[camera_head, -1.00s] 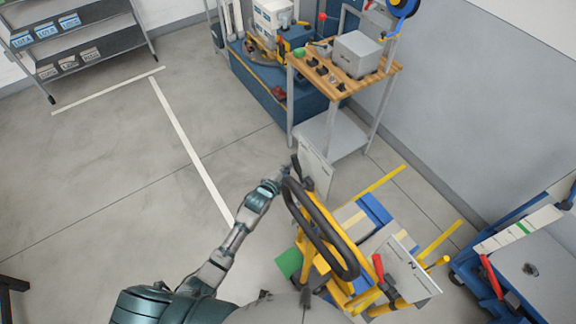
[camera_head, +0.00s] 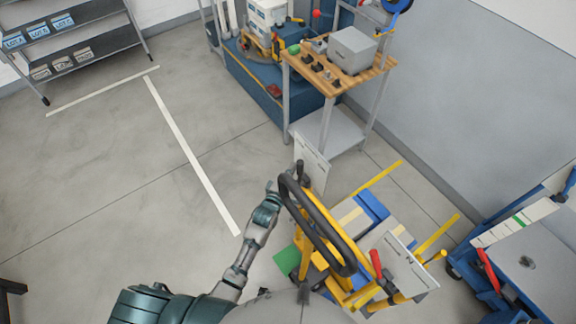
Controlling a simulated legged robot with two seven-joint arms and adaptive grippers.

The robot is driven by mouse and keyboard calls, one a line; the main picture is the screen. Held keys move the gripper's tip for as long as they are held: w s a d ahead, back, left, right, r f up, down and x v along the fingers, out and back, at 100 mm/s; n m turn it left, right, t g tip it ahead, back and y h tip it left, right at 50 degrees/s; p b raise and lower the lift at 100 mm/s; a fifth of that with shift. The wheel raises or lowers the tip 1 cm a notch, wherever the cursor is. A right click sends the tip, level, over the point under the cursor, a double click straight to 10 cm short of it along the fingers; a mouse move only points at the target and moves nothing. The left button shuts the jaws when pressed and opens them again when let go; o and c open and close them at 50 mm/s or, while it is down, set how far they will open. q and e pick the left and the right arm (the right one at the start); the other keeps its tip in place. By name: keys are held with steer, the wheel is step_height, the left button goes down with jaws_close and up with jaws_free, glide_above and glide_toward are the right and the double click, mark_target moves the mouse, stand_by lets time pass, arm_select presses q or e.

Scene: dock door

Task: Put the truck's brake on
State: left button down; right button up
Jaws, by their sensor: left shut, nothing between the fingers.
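The yellow truck (camera_head: 352,299) stands at the lower middle with a black loop handle (camera_head: 318,232). A red-gripped lever (camera_head: 375,264) rises beside a white lettered plate (camera_head: 402,262) on its right side. A second white plate (camera_head: 313,160), with a short dark lever (camera_head: 300,170) in front of it, is by the far left end of the loop. My left gripper (camera_head: 273,187) is shut and empty, just left of the loop's far end. I cannot tell whether it touches the loop or the dark lever. My right gripper is not in view.
A wooden-topped bench (camera_head: 332,76) stands behind the truck, with a grey box on it. A blue cart (camera_head: 520,262) with its own red lever (camera_head: 489,268) is at the right. Shelving (camera_head: 75,50) is at the far left.

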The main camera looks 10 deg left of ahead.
arm_select(q)
steer(key=s+d+m, duration=0.1)
steer(key=d+m+t+b, duration=0.1)
steer(key=shift+s+f+m+h+b, duration=0.15)
steer(key=shift+s+m+h+b, duration=0.15)
steer(key=shift+s, duration=0.1)
steer(key=m+b, duration=0.1)
steer(key=s+d+m+t+h, duration=0.1)
steer(key=s+d+m+b, duration=0.1)
steer(key=m, duration=0.1)
steer(key=shift+s+f+t+h+b, duration=0.1)
steer(key=shift+f+t+h+b, duration=0.2)
steer(key=shift+t, duration=0.1)
